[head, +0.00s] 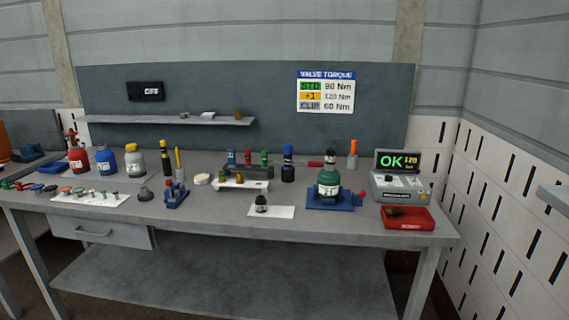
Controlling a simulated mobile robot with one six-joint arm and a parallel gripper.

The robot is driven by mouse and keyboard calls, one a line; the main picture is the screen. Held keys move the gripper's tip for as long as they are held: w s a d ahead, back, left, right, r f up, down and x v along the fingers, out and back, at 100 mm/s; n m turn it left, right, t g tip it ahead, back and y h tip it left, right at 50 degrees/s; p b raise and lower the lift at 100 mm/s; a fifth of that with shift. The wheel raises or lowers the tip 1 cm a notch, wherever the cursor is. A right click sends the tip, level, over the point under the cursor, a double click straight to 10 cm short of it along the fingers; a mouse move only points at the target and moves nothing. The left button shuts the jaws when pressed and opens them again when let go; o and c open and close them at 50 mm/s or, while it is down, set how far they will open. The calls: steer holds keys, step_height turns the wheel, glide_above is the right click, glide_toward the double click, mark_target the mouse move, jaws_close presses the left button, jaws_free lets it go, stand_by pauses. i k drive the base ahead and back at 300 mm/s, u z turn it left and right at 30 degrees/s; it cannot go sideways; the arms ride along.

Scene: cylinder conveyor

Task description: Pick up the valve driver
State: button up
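No label marks the valve driver, and I cannot tell for sure which tool it is. Upright tools stand along the bench: a blue-and-black one (288,165) right of centre, a black-and-yellow one (165,158) left of centre, a thin yellow-handled one (178,160), and an orange-handled one (352,152) near the back right. Small red, green and blue pieces (248,158) stand in a dark rack. A green cylinder (328,184) sits in a blue fixture (347,203). My gripper is not in view.
The grey bench (230,221) has free room along its front middle. Red, blue and grey cylinders stand at the left. A tester (400,187) reading OK 120 and a red tray (417,222) are at the right. A torque sign (326,91) and shelf (170,120) are behind.

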mark_target(287, 148)
steer(key=u, duration=0.05)
steer(key=i, duration=1.3)
steer(key=z, duration=0.3)
steer(key=k, duration=0.15)
steer(key=u, duration=3)
